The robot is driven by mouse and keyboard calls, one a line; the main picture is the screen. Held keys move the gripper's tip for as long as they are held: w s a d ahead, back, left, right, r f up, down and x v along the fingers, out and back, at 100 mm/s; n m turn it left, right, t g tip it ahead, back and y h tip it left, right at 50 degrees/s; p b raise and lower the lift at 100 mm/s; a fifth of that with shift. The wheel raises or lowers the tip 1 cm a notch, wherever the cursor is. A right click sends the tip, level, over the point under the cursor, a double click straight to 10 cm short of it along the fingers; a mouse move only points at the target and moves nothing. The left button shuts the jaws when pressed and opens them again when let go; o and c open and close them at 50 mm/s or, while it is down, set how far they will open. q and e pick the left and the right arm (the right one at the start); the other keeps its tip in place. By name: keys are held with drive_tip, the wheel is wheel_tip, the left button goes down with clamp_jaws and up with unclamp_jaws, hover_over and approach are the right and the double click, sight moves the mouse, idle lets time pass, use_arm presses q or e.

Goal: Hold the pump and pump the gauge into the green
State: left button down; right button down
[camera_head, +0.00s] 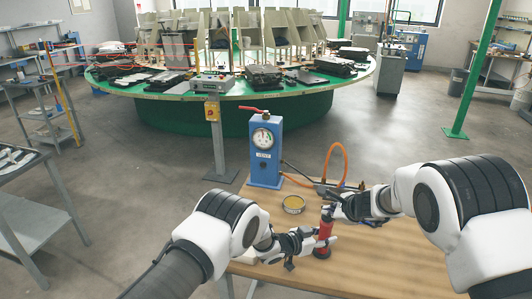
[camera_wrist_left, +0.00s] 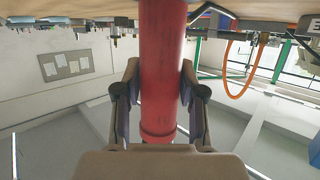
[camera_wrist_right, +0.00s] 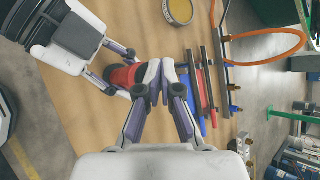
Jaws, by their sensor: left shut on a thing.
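The red hand pump (camera_head: 323,240) stands upright at the front of the wooden table. My left gripper (camera_head: 312,243) is shut around its red body, which fills the space between the fingers in the left wrist view (camera_wrist_left: 162,75). My right gripper (camera_head: 331,204) is beside the pump's top. Its fingertips meet in the right wrist view (camera_wrist_right: 161,72), just right of the red pump (camera_wrist_right: 122,76); whether the handle is between them is hidden. The gauge (camera_head: 263,138) is a white dial with a red sector on a blue box (camera_head: 266,167). Its needle is too small to read.
An orange hose (camera_head: 336,152) loops up at the back right, near dark bars and tools (camera_wrist_right: 200,75). The green carousel (camera_head: 235,105) stands behind the table.

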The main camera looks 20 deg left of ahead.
sight(328, 218)
drive_tip(key=shift+s+f, duration=0.2)
drive_tip(key=shift+f, duration=0.35)
drive_tip(key=shift+d+f, duration=0.1)
drive_tip(key=shift+f, duration=0.35)
drive_tip(key=shift+s+r, duration=0.2)
drive_tip(key=shift+r, duration=0.1)
drive_tip(key=shift+w+r, duration=0.15)
drive_tip(key=shift+r, duration=1.45)
drive_tip(key=shift+w+r, duration=0.1)
drive_tip(key=shift+r, duration=1.5)
